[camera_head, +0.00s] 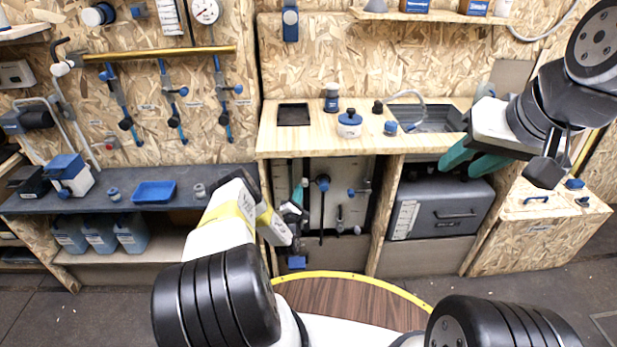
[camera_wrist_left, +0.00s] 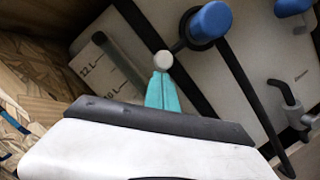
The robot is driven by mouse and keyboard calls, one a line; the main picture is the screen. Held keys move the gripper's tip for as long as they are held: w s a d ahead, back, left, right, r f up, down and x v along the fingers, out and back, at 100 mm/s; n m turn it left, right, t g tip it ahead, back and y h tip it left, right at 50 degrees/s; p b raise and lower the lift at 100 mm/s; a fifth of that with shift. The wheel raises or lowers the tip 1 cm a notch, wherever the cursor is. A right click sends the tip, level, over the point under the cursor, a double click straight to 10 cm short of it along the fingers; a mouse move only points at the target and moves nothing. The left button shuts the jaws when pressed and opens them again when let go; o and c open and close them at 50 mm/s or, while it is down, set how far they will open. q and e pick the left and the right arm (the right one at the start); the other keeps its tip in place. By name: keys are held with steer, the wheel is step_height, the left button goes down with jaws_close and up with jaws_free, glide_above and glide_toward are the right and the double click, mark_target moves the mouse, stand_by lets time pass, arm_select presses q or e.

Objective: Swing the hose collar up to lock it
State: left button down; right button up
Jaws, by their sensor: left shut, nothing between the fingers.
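A tank panel (camera_head: 352,215) stands in the bay under the worktop, with litre marks in the left wrist view. On it is a blue round fitting (camera_head: 323,182) with a black hose hanging down. In the left wrist view the blue fitting (camera_wrist_left: 210,20) has a short dark arm ending in a pale round knob (camera_wrist_left: 163,60). Which part is the collar is unclear. My left gripper (camera_head: 299,192) is at the panel, left of the fitting. Its teal fingers (camera_wrist_left: 163,88) are shut and empty, tips at the knob; contact is unclear. My right gripper (camera_head: 472,163) has its fingers apart, empty, before the grey case.
A grey case (camera_head: 445,208) fills the bay to the right. Wooden posts (camera_head: 389,215) flank the bay. Other blue valve handles (camera_head: 358,190) sit right of the fitting.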

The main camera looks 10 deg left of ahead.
arm_select(q)
steer(key=shift+a+r+m, duration=0.1)
steer(key=shift+r+m, duration=0.45)
steer(key=shift+m, duration=0.05)
steer(key=d+r+m+g+h, duration=0.1)
steer(key=d+r+m+g, duration=0.1)
steer(key=r+m, duration=0.7)
steer(key=shift+w+d+m+g, duration=0.3)
steer(key=shift+w+d+m, duration=0.15)
steer(key=shift+d, duration=0.25)
stand_by(0.5)
